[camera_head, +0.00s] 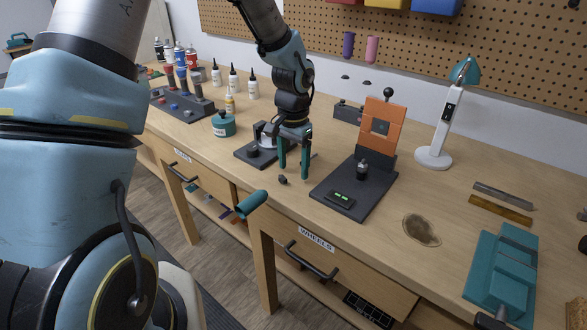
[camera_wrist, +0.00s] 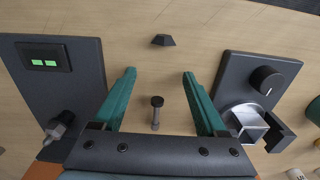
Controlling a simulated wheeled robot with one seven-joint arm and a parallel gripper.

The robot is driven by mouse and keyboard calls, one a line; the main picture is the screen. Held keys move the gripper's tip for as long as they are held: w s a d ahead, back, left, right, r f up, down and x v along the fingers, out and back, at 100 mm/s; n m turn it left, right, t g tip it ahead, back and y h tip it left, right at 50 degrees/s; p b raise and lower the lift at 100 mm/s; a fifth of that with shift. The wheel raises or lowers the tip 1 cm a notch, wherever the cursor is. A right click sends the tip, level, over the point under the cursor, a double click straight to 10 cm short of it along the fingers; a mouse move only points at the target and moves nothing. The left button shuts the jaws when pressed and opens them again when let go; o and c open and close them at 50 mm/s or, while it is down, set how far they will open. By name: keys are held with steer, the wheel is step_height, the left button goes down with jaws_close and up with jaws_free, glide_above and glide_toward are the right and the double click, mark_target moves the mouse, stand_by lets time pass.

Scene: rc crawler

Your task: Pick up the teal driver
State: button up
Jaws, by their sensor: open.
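A teal cylinder (camera_head: 252,202), which looks like the driver's handle, lies at the table's front edge in the head view. No shaft shows on it, and I cannot tell how it is supported. It does not show in the wrist view. My gripper (camera_head: 293,170) points down over the table, behind and to the right of the teal cylinder and apart from it. In the wrist view my gripper (camera_wrist: 159,75) is open, its two teal fingers spread. A small bolt-like piece with a dark head (camera_wrist: 156,102) shows between them, not gripped.
A dark fixture with a green display (camera_head: 343,197) and orange upright stands right of my gripper. A dark knob fixture (camera_head: 243,157) stands left. A small dark block (camera_head: 282,180) lies near the fingertips. A teal jar (camera_head: 222,125) and several bottles stand farther back.

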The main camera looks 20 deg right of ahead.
jaws_close()
stand_by(0.6)
